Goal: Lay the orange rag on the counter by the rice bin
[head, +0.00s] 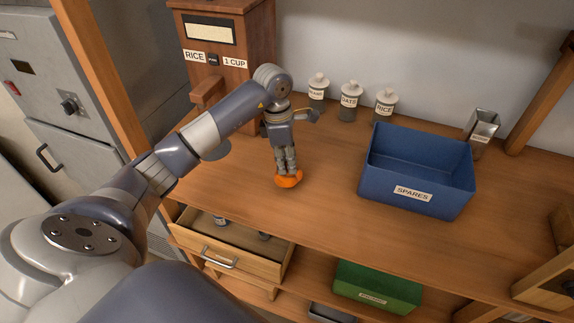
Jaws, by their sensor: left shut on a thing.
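The orange rag (288,181) is a small bunched shape at the fingertips of my left gripper (287,170). My left gripper points down and is shut on the rag, which is at or just above the wooden counter (320,207); I cannot tell if it touches. The rice bin (228,45) is a brown wooden dispenser with a "RICE" and "1 CUP" label, standing at the back left of the counter. The rag is to the right of the bin and nearer the front. My right gripper is not in view.
A blue "SPARES" bin (414,194) stands to the right. Three labelled jars (349,104) and a metal container (481,130) stand along the back. An open drawer (232,247) sticks out below the counter, and a green bin (377,287) sits on the lower shelf.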

